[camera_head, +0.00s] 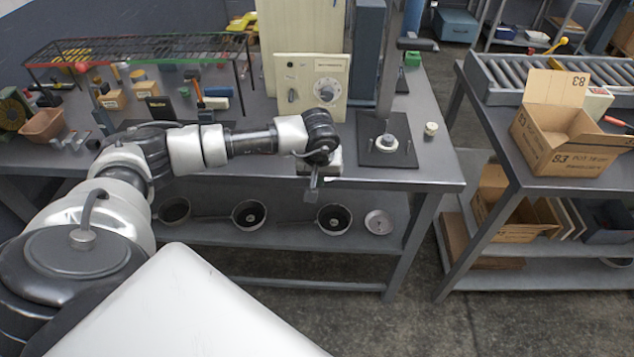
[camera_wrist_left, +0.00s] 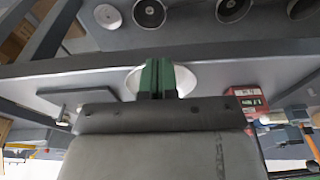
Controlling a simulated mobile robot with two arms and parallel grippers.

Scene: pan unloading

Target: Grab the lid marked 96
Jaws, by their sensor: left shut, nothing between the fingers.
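No mark 96 is readable in either view. A pale round disc with a small centre, perhaps a lid (camera_head: 379,221), lies on the lower shelf, right of the pans; it also shows at the top of the left wrist view (camera_wrist_left: 108,15). A white oval thing (camera_wrist_left: 187,80) shows behind my left fingertips at the bench edge, partly hidden by them; I cannot tell whether it is a lid. My left gripper (camera_head: 312,190) points down at the bench's front edge, left of and above the disc. Its green fingers (camera_wrist_left: 157,78) are shut and empty. My right gripper is not in view.
Dark pans (camera_head: 249,214) stand along the lower shelf (camera_head: 290,238). The bench (camera_head: 430,165) holds a cream control box (camera_head: 312,84) and a black plate with a post (camera_head: 386,148). A cardboard box (camera_head: 560,140) stands on the right table. Floor between the tables is clear.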

